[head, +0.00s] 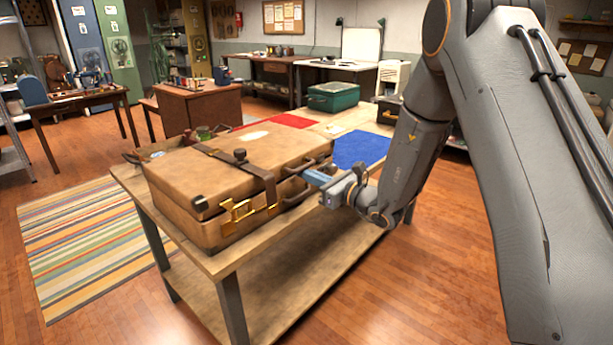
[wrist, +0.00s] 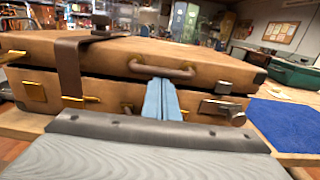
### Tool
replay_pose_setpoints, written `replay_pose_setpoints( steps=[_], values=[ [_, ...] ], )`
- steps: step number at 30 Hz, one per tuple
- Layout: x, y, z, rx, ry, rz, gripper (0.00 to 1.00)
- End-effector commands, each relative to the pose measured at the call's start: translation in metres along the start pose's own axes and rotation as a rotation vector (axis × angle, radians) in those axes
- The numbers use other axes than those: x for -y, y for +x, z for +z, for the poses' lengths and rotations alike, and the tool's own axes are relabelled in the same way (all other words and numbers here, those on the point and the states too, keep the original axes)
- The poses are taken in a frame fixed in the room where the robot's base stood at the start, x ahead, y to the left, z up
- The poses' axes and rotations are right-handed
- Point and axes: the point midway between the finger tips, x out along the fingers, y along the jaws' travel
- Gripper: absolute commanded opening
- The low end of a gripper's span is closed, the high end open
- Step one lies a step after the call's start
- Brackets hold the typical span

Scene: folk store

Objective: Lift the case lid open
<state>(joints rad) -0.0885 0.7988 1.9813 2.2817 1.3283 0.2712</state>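The tan case (head: 225,170) lies flat on a wooden table, its lid (wrist: 215,68) down over the base (wrist: 205,100). A dark seam shows between them in the wrist view; I cannot tell whether the lid is slightly raised. A brown curved handle (wrist: 162,70) is on the lid's front face. A dark strap (wrist: 70,68) crosses the lid and hangs over the front. Metal latches (wrist: 222,108) show on the front. My gripper (wrist: 162,84) has its blue fingers together at the case front, tips just below the lid handle. Contact with the handle or lid is unclear.
The wooden table (head: 290,240) carries a blue mat (head: 362,149), a red mat (head: 290,121) and a green case (head: 333,96) behind the tan case. A dark knob (head: 239,155) stands on the lid strap. Air above the lid looks clear.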

Motion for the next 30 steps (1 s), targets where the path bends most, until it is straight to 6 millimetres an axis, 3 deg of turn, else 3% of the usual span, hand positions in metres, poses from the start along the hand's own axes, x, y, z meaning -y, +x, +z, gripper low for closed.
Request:
replay_pose_setpoints(
  steps=[19,30],
  values=[
    [0.001,0.001,0.027,0.002,0.0,-0.001,0.0],
    [0.001,0.001,0.027,0.002,-0.001,-0.001,0.0]
  ],
)
